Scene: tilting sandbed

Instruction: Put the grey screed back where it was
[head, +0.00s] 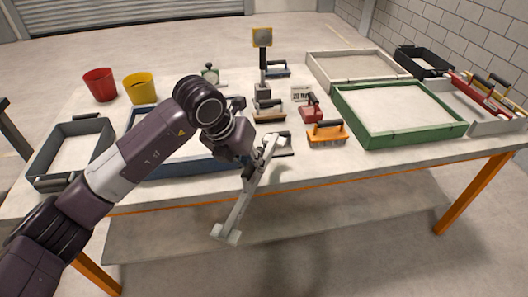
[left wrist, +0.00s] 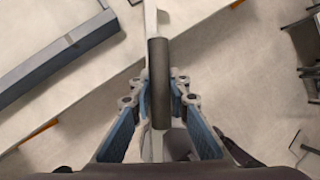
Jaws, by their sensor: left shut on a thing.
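The grey screed (head: 240,205) is a long light grey bar with a pale block at its lower end. It hangs tilted in front of the table's near edge, clear of the tabletop. My left gripper (head: 261,155) is shut on it near its upper part. In the left wrist view, the screed's dark handle (left wrist: 158,70) lies between the two fingers of the gripper (left wrist: 160,112), and the grey bar runs on past both ends. The arm hides part of the table behind it. My right gripper is not in view.
The table (head: 300,175) holds a blue tray (head: 180,168) behind my arm, a dark grey tray (head: 45,150) at left and a green tray (head: 375,135) at right. An orange brush (head: 327,135) stands near the front edge. A red screed (head: 470,92) lies over the far-right tray.

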